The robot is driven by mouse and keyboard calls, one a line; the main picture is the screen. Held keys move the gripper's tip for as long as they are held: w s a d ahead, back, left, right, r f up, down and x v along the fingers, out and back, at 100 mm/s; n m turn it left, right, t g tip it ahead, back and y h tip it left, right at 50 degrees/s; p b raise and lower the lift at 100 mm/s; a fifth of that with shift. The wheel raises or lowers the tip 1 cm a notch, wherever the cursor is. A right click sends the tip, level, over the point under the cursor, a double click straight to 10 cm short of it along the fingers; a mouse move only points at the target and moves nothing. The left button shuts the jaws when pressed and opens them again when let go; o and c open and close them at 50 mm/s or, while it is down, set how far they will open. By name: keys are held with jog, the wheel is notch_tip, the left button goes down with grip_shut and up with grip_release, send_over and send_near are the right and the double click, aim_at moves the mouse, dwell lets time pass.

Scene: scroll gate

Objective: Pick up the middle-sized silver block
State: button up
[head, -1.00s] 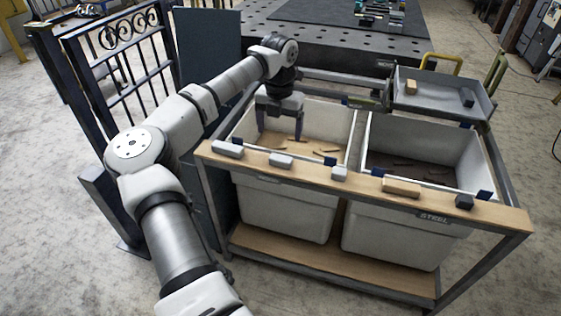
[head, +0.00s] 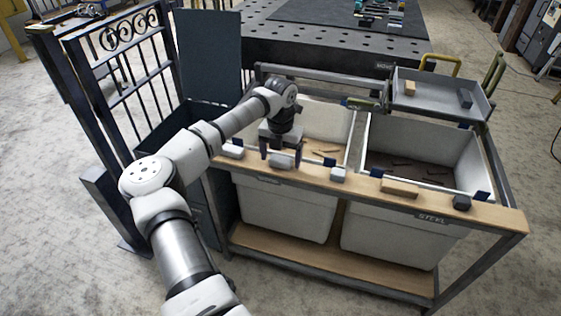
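Three silver blocks stand in a row on the wooden front ledge (head: 360,184) of the bin stand. The middle-sized silver block (head: 284,160) is second from the left. The largest silver block (head: 232,151) is to its left and the smallest silver block (head: 338,174) to its right. My gripper (head: 282,155) is over the middle-sized block, pointing down. Its fingers are apart, one at each end of the block, with small gaps seeming to remain. The block still rests on the ledge, its top partly hidden by my gripper.
A tan block (head: 399,188) and a dark block (head: 462,202) sit farther right on the ledge. Two white bins behind it, left (head: 338,125) and right (head: 470,150), hold flat pieces. A grey tray (head: 428,100) stands behind, and a black gate (head: 115,70) at left.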

jog(key=c, duration=1.1)
jog(key=shift+r, duration=0.1)
